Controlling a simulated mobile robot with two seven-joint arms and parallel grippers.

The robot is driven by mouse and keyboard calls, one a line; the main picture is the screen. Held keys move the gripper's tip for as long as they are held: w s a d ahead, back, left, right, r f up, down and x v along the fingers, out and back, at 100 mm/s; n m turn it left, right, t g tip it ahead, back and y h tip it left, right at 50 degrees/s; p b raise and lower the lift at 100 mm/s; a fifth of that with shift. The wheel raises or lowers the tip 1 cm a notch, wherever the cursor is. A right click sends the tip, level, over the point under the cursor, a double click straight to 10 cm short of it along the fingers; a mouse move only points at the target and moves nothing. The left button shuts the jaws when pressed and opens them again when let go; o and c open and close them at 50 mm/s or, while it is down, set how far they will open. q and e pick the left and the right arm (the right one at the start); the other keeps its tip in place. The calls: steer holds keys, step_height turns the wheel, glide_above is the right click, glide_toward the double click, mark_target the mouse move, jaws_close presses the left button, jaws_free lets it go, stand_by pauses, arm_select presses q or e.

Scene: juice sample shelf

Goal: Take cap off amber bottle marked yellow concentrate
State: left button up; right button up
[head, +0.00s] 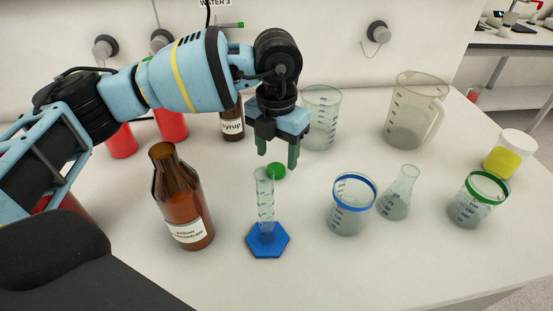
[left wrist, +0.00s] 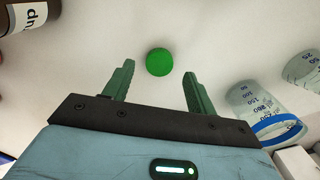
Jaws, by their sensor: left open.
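The amber bottle (head: 184,200) marked yellow concentrate stands upright at the left of the head view, its neck bare with no cap on it. A round green cap (head: 276,170) lies on the white table behind the graduated cylinder. The cap also shows in the left wrist view (left wrist: 159,62), beyond and between the fingertips. My left gripper (head: 277,158) is open and empty, fingers pointing down just above the cap; it also shows in the left wrist view (left wrist: 157,78). My right gripper is not in view.
A graduated cylinder (head: 265,205) on a blue base stands in front of the cap. A blue-rimmed beaker (head: 350,210), flask (head: 396,200) and green-rimmed beaker (head: 475,205) stand to the right. A syrup bottle (head: 232,122) and tall beaker (head: 322,115) stand behind. The front table is clear.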

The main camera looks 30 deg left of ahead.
mark_target(277, 168)
arm_select(q)
step_height(277, 168, up, 9)
stand_by(0.3)
